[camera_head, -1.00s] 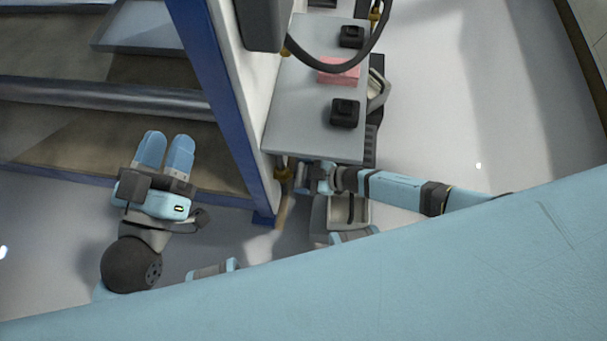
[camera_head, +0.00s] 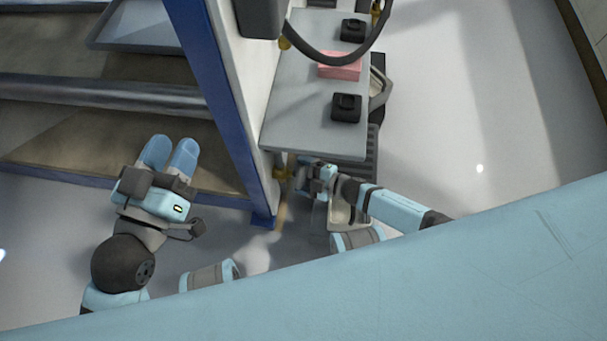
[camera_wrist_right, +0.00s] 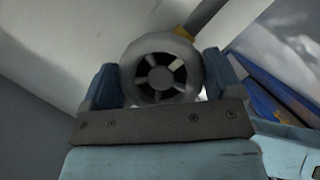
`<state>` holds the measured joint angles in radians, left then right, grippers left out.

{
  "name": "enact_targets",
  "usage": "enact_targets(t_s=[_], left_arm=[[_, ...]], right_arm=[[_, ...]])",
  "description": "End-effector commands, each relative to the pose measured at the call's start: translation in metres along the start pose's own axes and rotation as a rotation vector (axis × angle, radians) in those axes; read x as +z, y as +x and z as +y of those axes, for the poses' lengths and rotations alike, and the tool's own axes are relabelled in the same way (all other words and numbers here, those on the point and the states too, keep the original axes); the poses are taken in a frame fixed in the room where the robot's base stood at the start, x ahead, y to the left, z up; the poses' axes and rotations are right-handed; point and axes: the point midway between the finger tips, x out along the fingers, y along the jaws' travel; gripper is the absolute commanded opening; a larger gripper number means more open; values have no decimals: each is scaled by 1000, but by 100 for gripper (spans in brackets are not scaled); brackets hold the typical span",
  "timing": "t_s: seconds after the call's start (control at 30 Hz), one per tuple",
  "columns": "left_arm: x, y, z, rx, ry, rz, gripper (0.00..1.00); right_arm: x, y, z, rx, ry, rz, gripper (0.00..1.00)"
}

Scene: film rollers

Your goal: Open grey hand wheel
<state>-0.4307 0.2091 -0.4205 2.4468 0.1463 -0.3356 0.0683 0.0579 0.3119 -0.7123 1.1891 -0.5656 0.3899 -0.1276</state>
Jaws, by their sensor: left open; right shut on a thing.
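The grey hand wheel (camera_wrist_right: 128,68) is a round ring with dark gaps between its spokes, seen in the right wrist view. It sits between the two blue fingers of my right gripper (camera_wrist_right: 163,76), which is shut on it. In the head view my right gripper (camera_head: 308,172) is at the front edge of the grey panel, beside a brass fitting, and the wheel cannot be made out there. My left gripper (camera_head: 170,147) is open and empty, with its two blue fingers apart, over the shelf side to the left of the blue post.
The grey panel (camera_head: 300,128) carries black knobs (camera_head: 346,107) and a pink block (camera_head: 340,72). A blue post (camera_head: 222,90) stands between panel and shelves (camera_head: 60,145). A black cable (camera_head: 335,66) loops above the panel. Floor to the right is clear.

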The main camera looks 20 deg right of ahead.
Motion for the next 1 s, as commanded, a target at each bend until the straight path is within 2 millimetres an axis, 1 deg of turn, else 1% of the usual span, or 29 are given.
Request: enact_targets(t_s=[0.43,0.47,0.5,0.83,1.0], left_arm=[[5,-1,0,-1,-1,-13,43],[5,-1,0,-2,-2,-14,43],[6,-2,0,-2,-3,-14,43],[8,-2,0,-3,-5,-19,43],[1,-1,1,-2,-2,-14,43]], right_arm=[[-1,0,0,3,-9,1,61],[-1,0,0,3,-9,1,92],[-1,0,0,3,-8,1,100],[0,0,0,3,-7,1,100],[-1,0,3,-12,25,1,100]])
